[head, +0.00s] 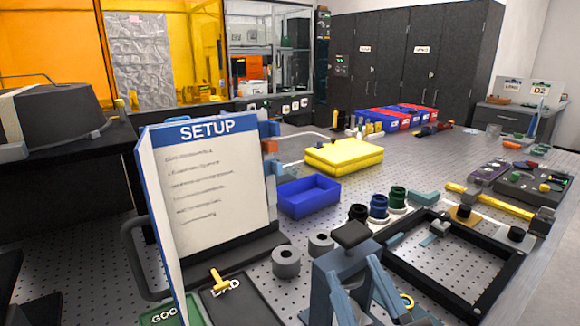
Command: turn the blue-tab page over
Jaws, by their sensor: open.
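The page stand (268,253) holds a white page headed SETUP (216,180), with a blue band on top and several lines of writing. Another leaf with a blue edge (163,215) stands out at its left, seen nearly edge-on. I cannot tell which leaf each tab belongs to. My gripper (354,274), with blue-grey fingers, is open at the bottom, right of the stand and apart from the pages.
Green GOOD (165,317) and black BAD (240,306) trays lie before the stand, with a yellow piece (219,280) on the BAD tray. Grey rings (286,262), a blue bin (309,197) and a black frame (490,283) crowd the right side.

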